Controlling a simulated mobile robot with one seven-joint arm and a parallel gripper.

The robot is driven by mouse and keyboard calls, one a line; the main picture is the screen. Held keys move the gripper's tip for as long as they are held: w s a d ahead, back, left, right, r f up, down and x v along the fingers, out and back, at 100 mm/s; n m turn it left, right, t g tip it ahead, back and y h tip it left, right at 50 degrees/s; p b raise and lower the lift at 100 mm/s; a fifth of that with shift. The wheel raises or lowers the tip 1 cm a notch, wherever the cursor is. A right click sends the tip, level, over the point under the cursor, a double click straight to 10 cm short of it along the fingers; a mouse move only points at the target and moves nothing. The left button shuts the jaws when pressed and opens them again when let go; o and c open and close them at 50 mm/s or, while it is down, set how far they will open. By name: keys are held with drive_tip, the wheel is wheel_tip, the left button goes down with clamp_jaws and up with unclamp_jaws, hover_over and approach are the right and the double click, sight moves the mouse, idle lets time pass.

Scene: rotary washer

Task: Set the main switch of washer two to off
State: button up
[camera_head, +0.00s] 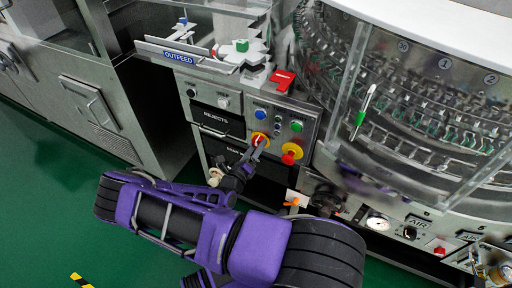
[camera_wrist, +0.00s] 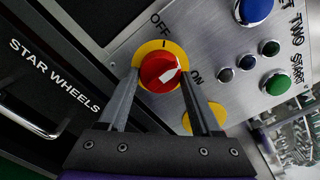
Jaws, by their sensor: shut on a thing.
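The main switch is a red rotary knob (camera_wrist: 158,72) with a white pointer, on a yellow round plate (camera_wrist: 150,47). The labels OFF, above, and ON, to the right, are printed beside it. The white pointer is turned up and right, between the two labels and nearer ON. My gripper (camera_wrist: 160,78) has one finger on each side of the knob and is shut on it. In the head view the knob (camera_head: 258,140) sits on the grey control panel (camera_head: 275,108), with my gripper (camera_head: 253,147) reaching it from below.
A red mushroom button on yellow (camera_head: 290,155) sits right of the switch. Blue (camera_wrist: 255,10) and green (camera_wrist: 276,84) buttons lie above and right. A STAR WHEELS panel with a handle (camera_wrist: 35,125) is at left. The glazed washer carousel (camera_head: 430,110) stands at right.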

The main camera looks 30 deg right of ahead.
drive_tip(key=shift+n, duration=4.2)
drive_tip(key=o, duration=1.3)
drive_tip(key=shift+r, duration=0.1)
drive_tip(key=shift+o, duration=0.2)
drive_tip(key=shift+s, duration=0.1)
drive_tip(key=v, duration=1.7)
drive_tip(key=shift+a, duration=0.2)
